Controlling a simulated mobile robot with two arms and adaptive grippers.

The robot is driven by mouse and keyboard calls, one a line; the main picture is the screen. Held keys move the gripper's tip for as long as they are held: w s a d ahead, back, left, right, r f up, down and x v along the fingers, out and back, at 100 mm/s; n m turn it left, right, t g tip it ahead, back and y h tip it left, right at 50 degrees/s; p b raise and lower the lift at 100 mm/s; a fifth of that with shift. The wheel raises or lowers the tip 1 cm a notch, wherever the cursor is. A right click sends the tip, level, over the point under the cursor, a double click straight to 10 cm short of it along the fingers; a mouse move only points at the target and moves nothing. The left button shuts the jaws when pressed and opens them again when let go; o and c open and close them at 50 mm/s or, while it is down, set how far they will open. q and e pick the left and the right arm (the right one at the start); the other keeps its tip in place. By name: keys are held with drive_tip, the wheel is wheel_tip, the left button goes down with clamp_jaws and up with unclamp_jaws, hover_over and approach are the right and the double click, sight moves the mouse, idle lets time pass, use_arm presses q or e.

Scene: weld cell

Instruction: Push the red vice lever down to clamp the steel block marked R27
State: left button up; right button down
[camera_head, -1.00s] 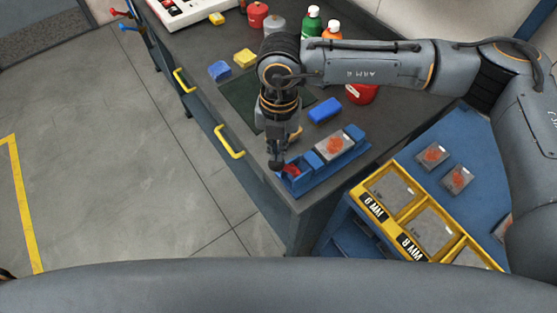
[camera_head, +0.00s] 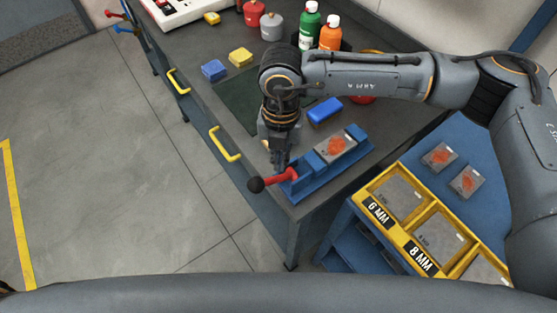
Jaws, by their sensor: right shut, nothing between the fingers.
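The blue vice (camera_head: 325,176) sits at the near corner of the dark workbench. A steel block (camera_head: 336,145) with orange-red marking lies between its jaws; the marking is too small to read. The red vice lever (camera_head: 280,177) sticks out to the left from the vice's left end, low and past the bench edge, with a black knob (camera_head: 256,184) at its tip. My right gripper (camera_head: 281,166) is shut and empty, pointing down just above the lever's red shaft near the vice; I cannot tell whether it touches. My left gripper is out of view.
A blue block (camera_head: 324,111) lies behind the vice. Green and orange bottles (camera_head: 309,27) and red and grey containers (camera_head: 271,27) stand farther back. A blue cart (camera_head: 480,151) with yellow bins (camera_head: 392,199) and two marked plates stands right. Floor at left is clear.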

drive_tip(key=shift+s+a+r, duration=0.2)
drive_tip(key=shift+s+a, duration=0.05)
drive_tip(key=shift+s, duration=0.05)
drive_tip(key=shift+s+a+r, duration=0.1)
drive_tip(key=shift+s+a, duration=0.1)
drive_tip(key=w, duration=0.1)
drive_tip(key=w+b, duration=0.1)
drive_tip(key=w, duration=0.1)
drive_tip(key=shift+w+d+r+b, duration=0.25)
drive_tip(key=shift+d+r+b, duration=0.05)
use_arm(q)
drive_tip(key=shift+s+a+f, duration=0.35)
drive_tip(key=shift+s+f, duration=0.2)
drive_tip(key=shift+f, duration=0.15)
use_arm(e)
drive_tip(key=shift+s+a+r, duration=0.1)
drive_tip(key=shift+r, duration=0.1)
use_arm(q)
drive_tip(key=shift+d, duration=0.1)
use_arm(e)
wheel_tip(320, 180, up, 12)
drive_tip(key=w, duration=0.1)
drive_tip(key=shift+w, duration=0.15)
